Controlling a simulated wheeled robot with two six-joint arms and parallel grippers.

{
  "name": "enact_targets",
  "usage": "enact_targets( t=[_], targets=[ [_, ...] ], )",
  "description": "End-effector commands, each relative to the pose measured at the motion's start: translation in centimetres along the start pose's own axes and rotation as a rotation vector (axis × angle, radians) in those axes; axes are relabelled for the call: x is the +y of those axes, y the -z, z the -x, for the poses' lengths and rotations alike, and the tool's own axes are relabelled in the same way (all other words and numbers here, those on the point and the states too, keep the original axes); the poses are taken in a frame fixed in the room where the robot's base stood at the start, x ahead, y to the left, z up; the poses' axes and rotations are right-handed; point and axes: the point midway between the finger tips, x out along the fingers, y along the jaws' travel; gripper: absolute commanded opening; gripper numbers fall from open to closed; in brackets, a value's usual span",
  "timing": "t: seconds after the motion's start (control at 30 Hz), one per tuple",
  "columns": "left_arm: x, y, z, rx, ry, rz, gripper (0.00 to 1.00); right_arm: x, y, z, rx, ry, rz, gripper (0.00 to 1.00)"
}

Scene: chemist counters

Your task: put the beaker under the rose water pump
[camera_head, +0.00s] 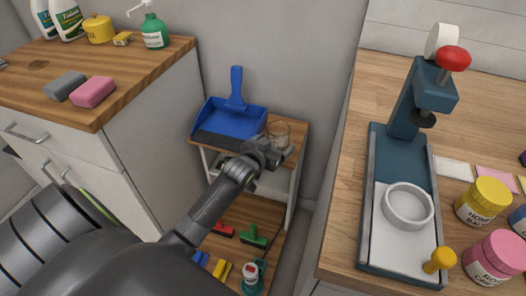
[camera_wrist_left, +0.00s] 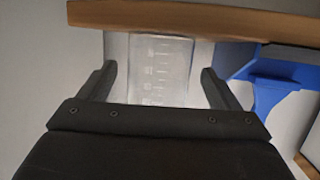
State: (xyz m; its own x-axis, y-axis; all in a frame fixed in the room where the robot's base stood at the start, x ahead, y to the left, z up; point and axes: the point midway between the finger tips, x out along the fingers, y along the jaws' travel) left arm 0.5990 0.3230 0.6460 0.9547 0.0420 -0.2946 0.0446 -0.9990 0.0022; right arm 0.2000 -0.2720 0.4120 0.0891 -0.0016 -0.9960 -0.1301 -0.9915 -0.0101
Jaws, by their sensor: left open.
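The clear glass beaker (camera_head: 279,130) stands on the small wooden stand between the two counters, in the head view. My left gripper (camera_head: 270,154) is just in front of it, partly covering its lower part. In the left wrist view the beaker (camera_wrist_left: 160,68), with white graduation marks, shows between the two spread fingers of my left gripper (camera_wrist_left: 158,82). I cannot tell whether the fingers touch the glass. A green bottle with a white pump (camera_head: 153,30) stands on the left counter near its back edge; its label is too small to read. My right gripper is not in view.
A blue dustpan (camera_head: 228,118) lies beside the beaker on the stand (camera_head: 296,138). A pink sponge (camera_head: 93,92) and a grey one (camera_head: 64,86) lie on the left counter. A press (camera_head: 390,180) and several jars occupy the right counter. Brushes lie on the shelf below.

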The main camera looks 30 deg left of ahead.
Motion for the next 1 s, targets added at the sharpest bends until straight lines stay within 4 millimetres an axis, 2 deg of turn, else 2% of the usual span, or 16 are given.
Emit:
enact_targets(
  t=[0.2,0.4,0.6,0.77,0.87,0.97,1.0],
  targets=[
    [0.0,0.2,4.7,-0.002,0.001,0.000,0.85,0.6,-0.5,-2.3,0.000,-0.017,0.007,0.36],
    [0.0,0.1,8.1,-0.001,0.000,0.000,0.85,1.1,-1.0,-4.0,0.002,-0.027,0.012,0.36],
    [0.0,0.1,9.6,-0.002,0.000,0.000,0.85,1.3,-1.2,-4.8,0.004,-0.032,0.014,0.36],
    [0.0,-0.1,9.8,-0.004,0.001,0.001,0.85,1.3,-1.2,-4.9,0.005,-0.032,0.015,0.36],
    [-0.2,-2.2,9.9,-0.057,0.012,0.003,0.85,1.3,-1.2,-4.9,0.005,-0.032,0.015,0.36],
    [-0.7,-8.0,10.8,-0.208,0.041,0.008,0.85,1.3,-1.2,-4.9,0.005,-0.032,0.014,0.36],
    [-0.8,-11.2,11.6,-0.294,0.055,0.011,0.85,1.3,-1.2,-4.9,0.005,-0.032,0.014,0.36]
  ],
)
